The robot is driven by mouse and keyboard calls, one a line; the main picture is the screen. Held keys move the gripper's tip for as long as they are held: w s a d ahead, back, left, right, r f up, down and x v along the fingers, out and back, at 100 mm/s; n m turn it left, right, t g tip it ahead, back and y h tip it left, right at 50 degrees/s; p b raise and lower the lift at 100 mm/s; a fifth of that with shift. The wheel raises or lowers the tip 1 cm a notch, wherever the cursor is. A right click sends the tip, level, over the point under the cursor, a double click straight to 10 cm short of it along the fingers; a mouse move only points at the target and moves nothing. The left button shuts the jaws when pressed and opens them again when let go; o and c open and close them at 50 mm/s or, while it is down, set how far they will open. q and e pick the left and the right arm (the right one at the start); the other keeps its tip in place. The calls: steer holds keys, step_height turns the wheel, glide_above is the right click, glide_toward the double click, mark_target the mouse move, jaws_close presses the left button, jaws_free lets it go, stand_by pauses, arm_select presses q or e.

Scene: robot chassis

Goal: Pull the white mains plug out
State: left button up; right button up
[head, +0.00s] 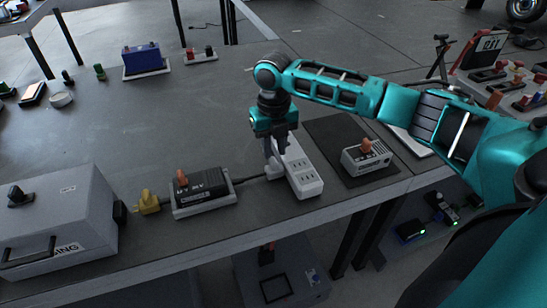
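A white power strip (304,182) with a row of sockets lies on the grey table near its front edge. A small white piece that looks like the mains plug (274,171) shows at the strip's left side, with a dark cable running left from it. My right gripper (274,152) points down right over this piece, at the strip's left edge. Its fingers hide part of the plug and strip. I cannot tell whether they are closed on the plug or only close above it. My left gripper is not in view.
Left of the strip are a black box in a grey tray (205,203), a yellow plug (148,202) and a large grey case (60,215). Right of it, a grey box with an orange knob (364,158) stands on a dark mat (334,132). The table's middle is clear.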

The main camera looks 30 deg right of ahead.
mark_target(274, 159)
steer(key=shift+f, duration=1.85)
steer(key=shift+c, duration=0.4)
jaws_close()
